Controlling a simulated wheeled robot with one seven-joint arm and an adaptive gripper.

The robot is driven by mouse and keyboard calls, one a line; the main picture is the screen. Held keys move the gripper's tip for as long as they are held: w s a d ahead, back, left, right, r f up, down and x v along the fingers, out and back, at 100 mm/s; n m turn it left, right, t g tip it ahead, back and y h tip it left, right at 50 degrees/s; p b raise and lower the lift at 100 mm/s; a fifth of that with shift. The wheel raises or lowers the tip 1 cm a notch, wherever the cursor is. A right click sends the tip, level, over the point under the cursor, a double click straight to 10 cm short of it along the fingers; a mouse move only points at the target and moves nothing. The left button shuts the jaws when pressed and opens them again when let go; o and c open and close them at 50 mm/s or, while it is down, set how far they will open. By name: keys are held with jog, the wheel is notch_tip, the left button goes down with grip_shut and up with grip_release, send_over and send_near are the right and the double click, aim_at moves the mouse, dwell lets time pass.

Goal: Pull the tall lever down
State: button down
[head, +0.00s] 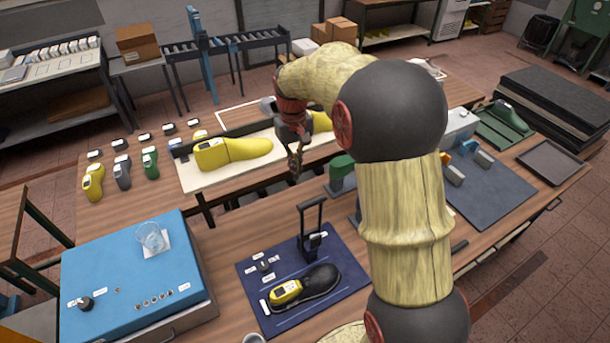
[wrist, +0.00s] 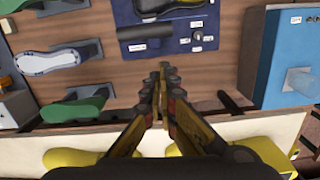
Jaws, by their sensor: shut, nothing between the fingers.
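The tall lever (head: 313,216) is a black upright frame with a crossbar on top, standing on a dark blue mat (head: 345,262) on the near bench. In the wrist view, a dark bar that appears to be the lever (wrist: 146,32) lies near the top centre, seen from above. My gripper (head: 295,172) hangs over the gap between the benches, behind the lever and higher than its crossbar. In the wrist view, my gripper (wrist: 162,72) has its fingertips together, empty, and apart from the lever.
A black shoe with a yellow last (head: 308,288) lies before the lever. A blue box (head: 125,275) with a clear cup (head: 152,236) stands to its left. Yellow lasts (head: 232,151) lie on the far bench. Green lasts (wrist: 75,105) stand beside the mat.

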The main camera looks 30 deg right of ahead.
jog(key=shift+n, duration=0.4)
jog(key=w+r, duration=0.1)
jog(key=w+d+r, duration=0.1)
jog(key=r, duration=0.1)
jog(key=shift+w, duration=0.35)
jog(key=s+f+p, duration=0.2)
jog(key=s+f, duration=0.2)
jog(key=f, duration=0.7)
jog(key=shift+s, duration=0.25)
jog(key=shift+s, duration=0.1)
